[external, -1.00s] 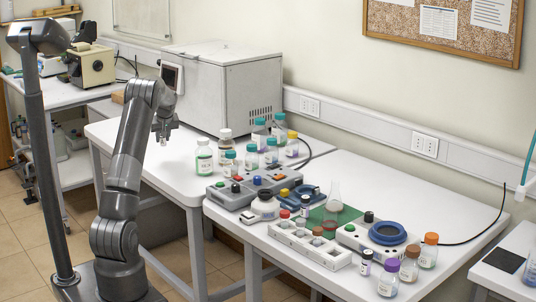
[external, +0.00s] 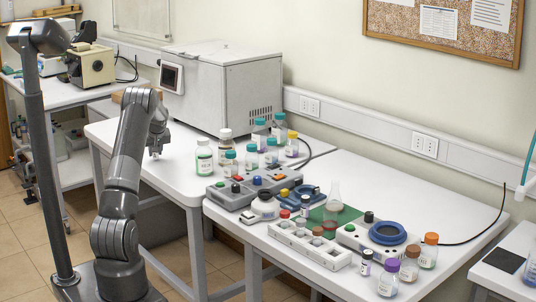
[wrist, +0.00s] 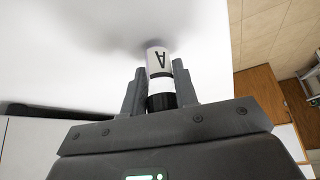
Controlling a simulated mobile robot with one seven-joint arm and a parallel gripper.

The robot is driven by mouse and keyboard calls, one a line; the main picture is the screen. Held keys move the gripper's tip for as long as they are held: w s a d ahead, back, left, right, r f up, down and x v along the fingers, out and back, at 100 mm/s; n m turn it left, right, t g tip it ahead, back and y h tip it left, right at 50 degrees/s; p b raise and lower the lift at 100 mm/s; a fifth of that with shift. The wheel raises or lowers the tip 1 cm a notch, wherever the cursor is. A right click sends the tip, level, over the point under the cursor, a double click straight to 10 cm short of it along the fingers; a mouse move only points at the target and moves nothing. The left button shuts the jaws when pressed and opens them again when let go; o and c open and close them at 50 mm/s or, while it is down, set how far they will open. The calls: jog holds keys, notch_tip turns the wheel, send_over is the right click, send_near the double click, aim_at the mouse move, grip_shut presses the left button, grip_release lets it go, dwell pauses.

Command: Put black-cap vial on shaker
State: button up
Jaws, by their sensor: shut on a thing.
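My gripper (external: 155,154) is over the left end of the white bench. In the wrist view my gripper (wrist: 157,78) is shut on a vial (wrist: 158,62) with a black cap and a white label marked "A". The cap lies between the fingers and the body points away from them, towards the white bench top. The vial is too small to make out in the external view. A white device with a round blue top (external: 388,232), which looks like the shaker, stands on the right-hand bench, well away from my gripper.
A green-labelled bottle (external: 204,157) and several teal-capped bottles stand right of my gripper. A grey box device (external: 225,195), a white rack (external: 310,243) and a flask (external: 334,197) lie between them and the blue-topped device. Capped bottles (external: 388,278) stand in front of it.

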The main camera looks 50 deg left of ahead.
jog(key=o, duration=1)
jog(key=shift+f, duration=0.1)
jog(key=shift+c, duration=0.2)
jog(key=shift+r, duration=0.35)
jog(key=v, duration=1.1)
jog(key=shift+d+r, duration=0.2)
jog(key=shift+r, duration=0.1)
